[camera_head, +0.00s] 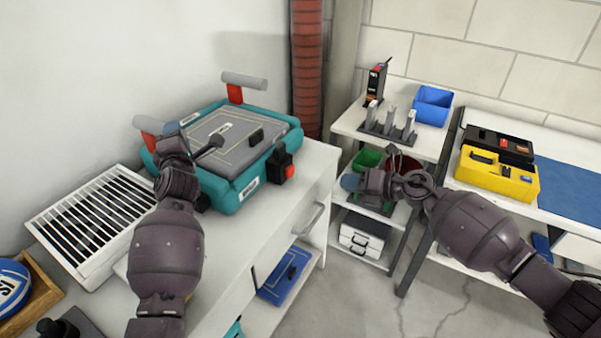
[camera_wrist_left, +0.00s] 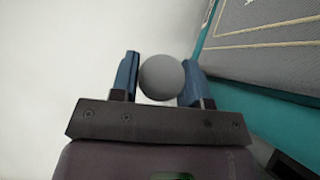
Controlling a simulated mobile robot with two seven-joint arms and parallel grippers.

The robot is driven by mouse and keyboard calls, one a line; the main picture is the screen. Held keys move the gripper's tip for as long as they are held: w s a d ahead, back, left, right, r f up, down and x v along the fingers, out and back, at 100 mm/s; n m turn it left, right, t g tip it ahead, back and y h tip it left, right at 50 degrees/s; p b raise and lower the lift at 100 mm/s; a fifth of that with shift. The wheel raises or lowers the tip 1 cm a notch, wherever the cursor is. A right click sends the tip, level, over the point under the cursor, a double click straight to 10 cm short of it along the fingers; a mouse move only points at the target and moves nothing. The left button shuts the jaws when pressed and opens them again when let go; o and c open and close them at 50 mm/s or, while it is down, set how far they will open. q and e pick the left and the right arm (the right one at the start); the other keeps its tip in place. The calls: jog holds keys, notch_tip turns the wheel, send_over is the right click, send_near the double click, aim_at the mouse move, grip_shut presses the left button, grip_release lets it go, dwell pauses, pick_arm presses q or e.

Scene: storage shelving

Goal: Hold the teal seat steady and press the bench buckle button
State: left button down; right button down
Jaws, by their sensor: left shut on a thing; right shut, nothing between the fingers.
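The teal seat (camera_head: 238,194) lies on the white counter, with a grey padded top and grey bar handles on red posts. My left gripper (camera_head: 174,129) is at its near-left handle (camera_head: 147,124). In the left wrist view, the blue fingers of this gripper are shut on the grey round handle (camera_wrist_left: 161,78), and the seat's teal side (camera_wrist_left: 235,78) is to the right. The black bench buckle (camera_head: 281,158) with a red button (camera_head: 290,171) stands at the seat's right front corner. My right gripper (camera_head: 352,182) is shut and empty, to the right of the buckle and apart from it.
A slatted white rack (camera_head: 93,222) is left of the seat. A red-brown pipe (camera_head: 306,65) rises behind it. At right, a shelf unit holds a blue bin (camera_head: 433,104) and a green bin (camera_head: 367,159). A yellow case (camera_head: 496,174) lies on the right bench.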

jog(key=n, duration=1)
jog(key=shift+a+r+n, duration=0.15)
jog(key=shift+n, duration=0.15)
send_near(292, 172)
jog(key=x, duration=0.5)
jog(key=shift+a+f, duration=0.2)
jog(key=shift+w+a, duration=0.5)
jog(key=shift+a, duration=0.25)
jog(key=shift+a, duration=0.1)
